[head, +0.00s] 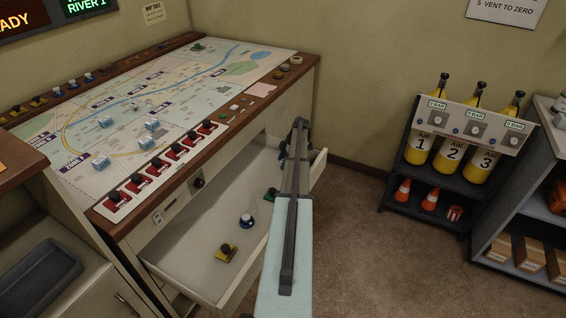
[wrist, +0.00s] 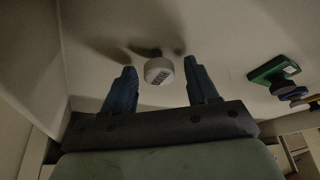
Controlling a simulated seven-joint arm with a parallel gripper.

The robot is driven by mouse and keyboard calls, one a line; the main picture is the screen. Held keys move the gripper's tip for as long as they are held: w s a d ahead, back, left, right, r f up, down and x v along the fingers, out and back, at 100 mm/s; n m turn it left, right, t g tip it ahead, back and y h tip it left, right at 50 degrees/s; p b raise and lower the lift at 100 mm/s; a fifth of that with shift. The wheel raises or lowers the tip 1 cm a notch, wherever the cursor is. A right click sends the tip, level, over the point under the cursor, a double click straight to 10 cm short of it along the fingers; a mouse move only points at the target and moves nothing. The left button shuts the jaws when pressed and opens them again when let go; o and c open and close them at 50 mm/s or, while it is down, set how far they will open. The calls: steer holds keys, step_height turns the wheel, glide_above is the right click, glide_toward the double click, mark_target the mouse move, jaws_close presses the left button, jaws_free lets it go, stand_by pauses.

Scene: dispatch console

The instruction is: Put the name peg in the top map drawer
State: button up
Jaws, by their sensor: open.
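The open map drawer (head: 190,250) sticks out below the map table. My gripper (wrist: 160,74) is open at the drawer's far end, its two dark blue fingers apart. A small white round peg with a printed label (wrist: 159,71), seemingly the name peg, is between the fingertips in the wrist view, with a gap on each side. It seems to be at the drawer's pale floor; whether it touches is unclear. In the head view my arm hides this peg and most of the gripper.
A green piece (head: 270,194), a blue-and-white peg (head: 246,221) and a yellow piece (head: 227,252) lie in the drawer. The drawer's side walls stand close to the gripper. The map table (head: 190,85) overhangs the drawer's back.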

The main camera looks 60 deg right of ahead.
steer(key=v, duration=1.1)
steer(key=shift+r, duration=0.3)
